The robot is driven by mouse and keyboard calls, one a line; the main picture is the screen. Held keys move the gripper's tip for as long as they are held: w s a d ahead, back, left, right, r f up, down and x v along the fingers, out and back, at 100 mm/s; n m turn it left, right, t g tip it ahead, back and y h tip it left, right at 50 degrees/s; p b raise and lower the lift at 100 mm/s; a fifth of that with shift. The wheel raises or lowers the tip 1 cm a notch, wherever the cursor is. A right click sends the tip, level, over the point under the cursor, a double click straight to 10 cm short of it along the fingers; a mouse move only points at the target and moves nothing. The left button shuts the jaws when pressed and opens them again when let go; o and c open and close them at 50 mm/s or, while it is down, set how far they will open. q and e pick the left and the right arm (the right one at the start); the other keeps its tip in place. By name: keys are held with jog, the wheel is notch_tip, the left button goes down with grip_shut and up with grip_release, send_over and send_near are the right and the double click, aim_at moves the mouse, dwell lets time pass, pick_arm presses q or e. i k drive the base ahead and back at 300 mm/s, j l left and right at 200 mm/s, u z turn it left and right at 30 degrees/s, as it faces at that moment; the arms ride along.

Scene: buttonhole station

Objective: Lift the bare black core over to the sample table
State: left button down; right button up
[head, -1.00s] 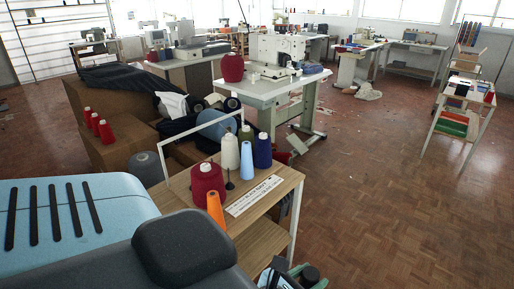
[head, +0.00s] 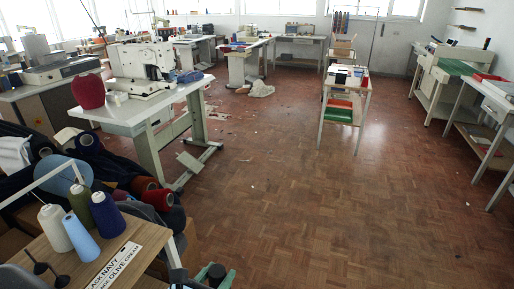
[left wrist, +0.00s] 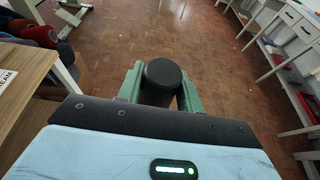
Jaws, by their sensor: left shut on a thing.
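My left gripper (left wrist: 160,92), with green fingers, is shut on the bare black core (left wrist: 163,73), which stands between the fingers in the left wrist view. No thread shows on the core. In the head view the core (head: 216,273) shows at the bottom edge, above open floor, just right of the wooden thread stand (head: 112,275). My right gripper is in neither view. No table carries a readable sample label, so I cannot tell which is the sample table.
The thread stand holds a cream cone (head: 54,228), a blue cone (head: 80,238) and a navy cone (head: 107,214). A white sewing table (head: 150,112) stands at left. A small shelf cart (head: 345,105) is ahead, and benches (head: 490,128) line the right.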

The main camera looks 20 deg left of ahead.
aim_at(88, 250)
jog(key=i, duration=0.85)
jog(key=u, duration=2)
